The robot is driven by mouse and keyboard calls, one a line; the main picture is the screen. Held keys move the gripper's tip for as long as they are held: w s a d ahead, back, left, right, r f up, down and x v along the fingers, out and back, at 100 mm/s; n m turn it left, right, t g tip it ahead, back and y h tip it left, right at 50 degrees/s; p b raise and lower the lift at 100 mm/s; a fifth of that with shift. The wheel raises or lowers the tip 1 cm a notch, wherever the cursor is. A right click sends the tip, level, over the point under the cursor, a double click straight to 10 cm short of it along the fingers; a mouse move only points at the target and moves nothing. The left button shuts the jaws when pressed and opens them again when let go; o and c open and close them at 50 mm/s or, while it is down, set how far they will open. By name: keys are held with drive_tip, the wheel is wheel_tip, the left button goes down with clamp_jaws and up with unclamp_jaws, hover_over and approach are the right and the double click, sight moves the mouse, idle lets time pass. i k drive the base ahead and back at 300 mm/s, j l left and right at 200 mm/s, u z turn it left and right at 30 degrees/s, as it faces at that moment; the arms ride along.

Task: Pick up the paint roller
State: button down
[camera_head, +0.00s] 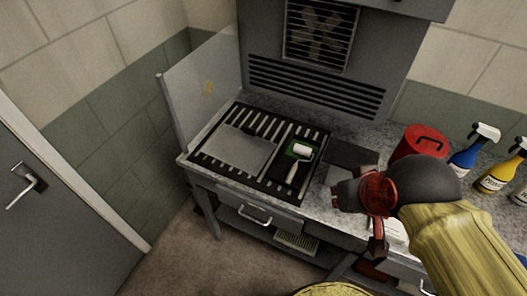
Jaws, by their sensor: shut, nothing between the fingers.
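The paint roller (301,152) has a white sleeve and a pale handle. It lies on the dark slatted grate of the workbench (321,208), with something green under its sleeve. My gripper (337,199) is to the right of the roller, apart from it, near the bench's front edge. It is shut and empty. My wrist and arm hide part of the bench's right side.
A flat grey plate (240,147) lies on the grate left of the roller. A clear panel (200,88) stands at the bench's left end. A red can (421,143) and spray bottles (473,150) stand at the right. A vented hood (318,85) rises behind.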

sight(301, 150)
drive_tip(key=i+j, duration=0.15)
drive_tip(key=j, duration=0.15)
drive_tip(key=i+j+z, duration=0.25)
drive_tip(key=j+z, duration=0.3)
drive_tip(key=j, duration=0.15)
drive_tip(key=j+z, duration=0.25)
drive_tip(key=j, duration=0.15)
drive_tip(key=z, duration=0.75)
